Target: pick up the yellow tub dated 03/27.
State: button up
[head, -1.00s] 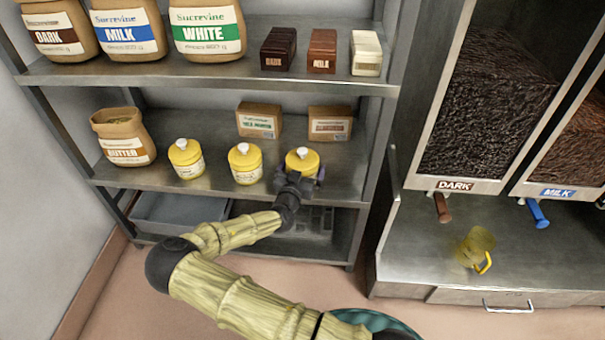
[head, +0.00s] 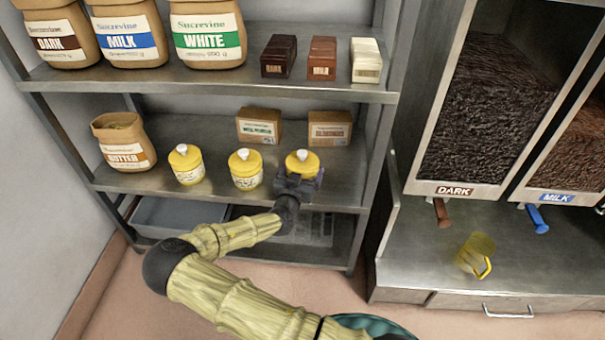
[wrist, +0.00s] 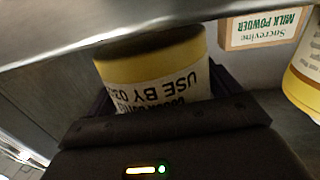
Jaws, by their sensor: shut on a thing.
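Three yellow tubs with white labels and pale knobs stand in a row on the middle shelf: a left tub (head: 186,165), a middle tub (head: 245,169) and a right tub (head: 302,160). My gripper (head: 299,180) is at the front of the right tub and shut on it. In the wrist view the held tub (wrist: 152,65) sits between the jaws. Its label reads upside down "USE BY 03", and the rest of the date cannot be read. The dates on the other tubs are too small to read. I cannot tell whether the held tub is clear of the shelf.
Two small cartons (head: 259,127) (head: 330,128) stand behind the tubs, and a butter bag (head: 124,142) is at the left. The upper shelf (head: 215,84) overhangs them. A shelf post (head: 372,200) is to the right. A yellow jug (head: 475,255) stands on the dispenser counter.

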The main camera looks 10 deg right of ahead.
aim_at(303, 153)
notch_tip(303, 153, up, 9)
jog(key=p, duration=0.3)
jog(key=shift+f, duration=0.1)
dwell(0.4)
